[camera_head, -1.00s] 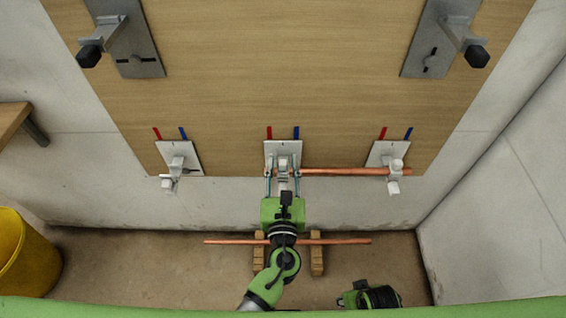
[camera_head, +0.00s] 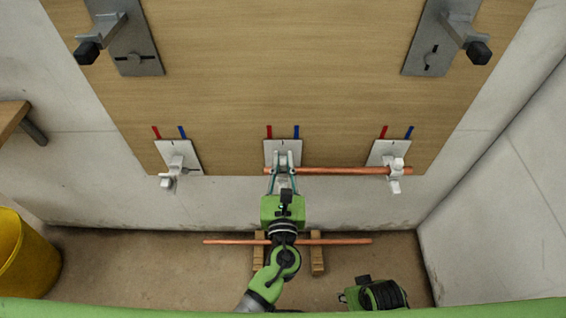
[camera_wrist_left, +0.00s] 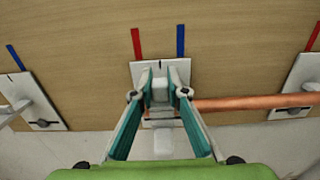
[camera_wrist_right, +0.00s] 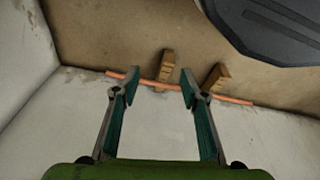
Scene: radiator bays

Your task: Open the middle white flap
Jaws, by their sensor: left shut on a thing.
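The middle white flap (camera_wrist_left: 160,90) sits on a white plate (camera_wrist_left: 180,68) low on the wooden board, below a red and a blue mark. My left gripper (camera_head: 283,158) is shut on the flap, one finger on each side, as the left wrist view (camera_wrist_left: 160,82) also shows. In the head view its fingers mostly hide the flap. A copper pipe (camera_head: 340,170) runs level from the middle holder to the right holder. My right gripper (camera_wrist_right: 158,82) is open and empty, above the floor pipe in its wrist view.
Similar white holders stand left (camera_head: 175,165) and right (camera_head: 393,165). Two grey metal brackets (camera_head: 135,50) and (camera_head: 430,50) jut from the upper board. Another copper pipe (camera_head: 345,241) lies on wooden blocks (camera_head: 317,262) on the floor. A yellow bucket (camera_head: 22,255) stands at lower left.

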